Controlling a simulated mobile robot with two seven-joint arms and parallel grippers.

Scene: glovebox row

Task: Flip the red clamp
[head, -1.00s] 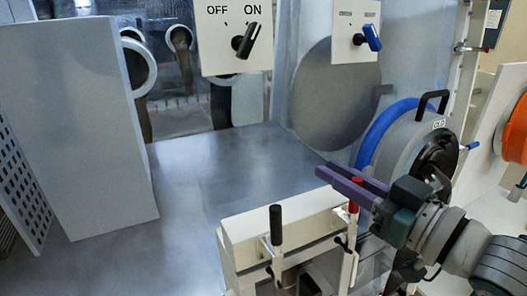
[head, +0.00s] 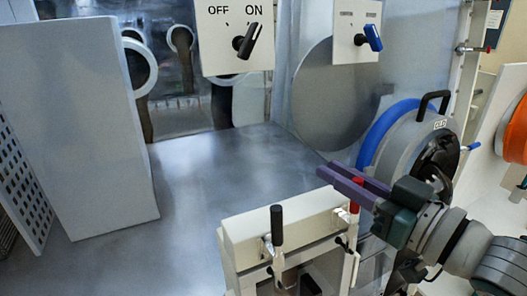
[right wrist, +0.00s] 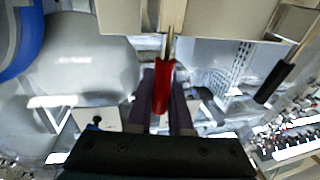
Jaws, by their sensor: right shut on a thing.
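The red clamp (head: 356,185) is a red-handled toggle on the right end of a cream box (head: 290,217). My right gripper (head: 348,184) reaches in from the right in the head view, its purple fingers at the red handle. In the right wrist view the red handle (right wrist: 162,88) lies between the two purple fingers (right wrist: 163,98), which are shut on it. Its metal end runs up to the cream box edge. My left gripper is not in view.
A black-handled clamp (head: 276,225) stands at the box's left end. A round port door with a blue ring (head: 375,130) and black handle is close behind my right gripper. A white panel (head: 75,120) stands at left. The grey floor between is clear.

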